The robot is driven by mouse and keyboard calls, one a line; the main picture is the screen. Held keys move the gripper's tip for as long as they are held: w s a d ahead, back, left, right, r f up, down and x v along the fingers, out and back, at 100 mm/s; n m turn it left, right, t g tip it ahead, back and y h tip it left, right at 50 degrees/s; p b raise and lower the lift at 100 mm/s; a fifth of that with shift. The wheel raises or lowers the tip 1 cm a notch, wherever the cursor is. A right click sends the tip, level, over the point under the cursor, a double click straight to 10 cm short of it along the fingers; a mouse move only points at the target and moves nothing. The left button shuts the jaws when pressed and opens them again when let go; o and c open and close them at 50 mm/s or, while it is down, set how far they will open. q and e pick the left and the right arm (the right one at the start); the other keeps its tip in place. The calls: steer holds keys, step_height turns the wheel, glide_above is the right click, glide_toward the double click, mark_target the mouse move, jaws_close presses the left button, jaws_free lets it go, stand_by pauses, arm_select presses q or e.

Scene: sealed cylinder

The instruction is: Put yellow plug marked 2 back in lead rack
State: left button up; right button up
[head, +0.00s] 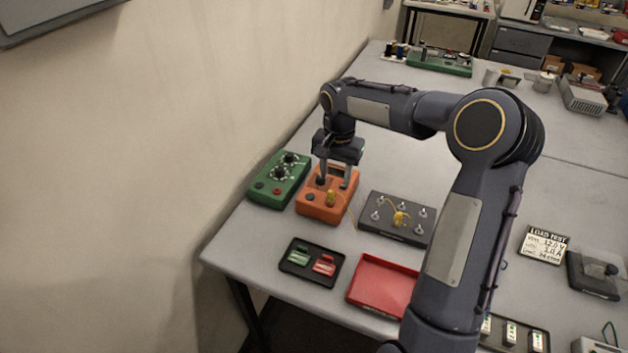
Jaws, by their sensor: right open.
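A yellow plug (331,198) stands upright on the orange box (318,211); no number is readable on it. A thin yellow lead runs near it toward the dark board with metal posts (375,230), where more yellow shows in the middle. My right gripper (335,181) points down over the orange box, open, with its fingertips just behind the yellow plug. I cannot tell whether a fingertip touches the plug. My left gripper is not in view. I cannot pick out a lead rack with certainty.
A green box with knobs (279,179) stands close left of the orange box. A black tray (298,275) with green and red pieces and a red tray (376,284) lie in front. A load test sign (543,245) stands right. Free tabletop lies behind the dark board.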

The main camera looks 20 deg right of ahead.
mark_target(331, 191)
steer(key=shift+w+f, duration=0.25)
steer(key=shift+w, duration=0.7)
steer(key=shift+f, duration=0.1)
step_height(331, 191, down, 9)
steer(key=b, duration=0.6)
steer(key=shift+s, duration=0.1)
steer(key=shift+c, duration=0.4)
jaws_close()
steer(key=shift+r, duration=0.3)
